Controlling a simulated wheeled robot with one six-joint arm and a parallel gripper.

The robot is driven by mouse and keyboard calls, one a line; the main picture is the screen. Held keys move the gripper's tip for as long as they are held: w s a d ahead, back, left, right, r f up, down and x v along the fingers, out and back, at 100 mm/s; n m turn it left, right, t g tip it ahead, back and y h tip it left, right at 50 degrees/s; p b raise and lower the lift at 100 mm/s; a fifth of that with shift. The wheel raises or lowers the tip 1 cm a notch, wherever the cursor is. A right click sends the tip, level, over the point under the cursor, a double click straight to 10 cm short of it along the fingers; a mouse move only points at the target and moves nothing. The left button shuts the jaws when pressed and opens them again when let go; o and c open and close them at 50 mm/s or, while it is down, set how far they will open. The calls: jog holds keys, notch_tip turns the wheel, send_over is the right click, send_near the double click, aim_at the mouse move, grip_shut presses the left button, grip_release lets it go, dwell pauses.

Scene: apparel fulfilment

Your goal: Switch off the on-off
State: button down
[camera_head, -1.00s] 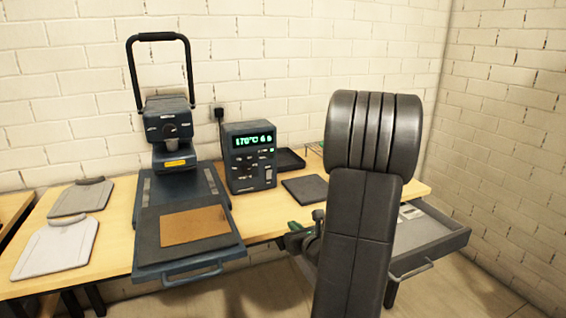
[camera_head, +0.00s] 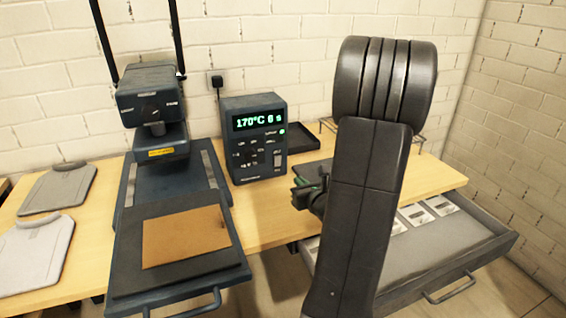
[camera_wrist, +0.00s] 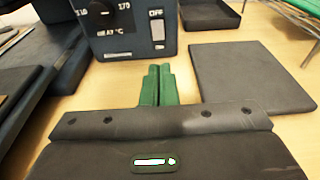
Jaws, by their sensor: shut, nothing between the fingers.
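The dark control box (camera_head: 254,140) stands on the table in the head view, its green display lit with "170°C" and more characters. A pale rocker switch (camera_head: 277,159) sits low on the right of its front. In the wrist view the switch (camera_wrist: 157,29) is close up, with "OFF" printed above it. My gripper (camera_wrist: 157,72) has green fingers, shut together and empty, just in front of the box and below the switch in the picture. A gap to the box shows. In the head view my gripper (camera_head: 300,188) is partly hidden by my arm.
The heat press (camera_head: 152,110) stands left of the box, with a brown sheet (camera_head: 186,237) on its lower plate. A flat dark pad (camera_wrist: 248,76) lies right of my fingers. A black tray (camera_head: 289,136) is behind. An open drawer (camera_head: 440,262) juts out at right.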

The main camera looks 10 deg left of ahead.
aim_at(279, 159)
jog(key=shift+w+a, duration=0.1)
jog(key=x, duration=0.4)
jog(key=r+p+x, duration=0.1)
jog(key=x, duration=0.8)
jog(key=shift+w+a+r+p, duration=0.1)
jog(key=shift+w+a+p, duration=0.2)
jog(key=shift+w, duration=0.1)
jog(key=shift+r, duration=0.1)
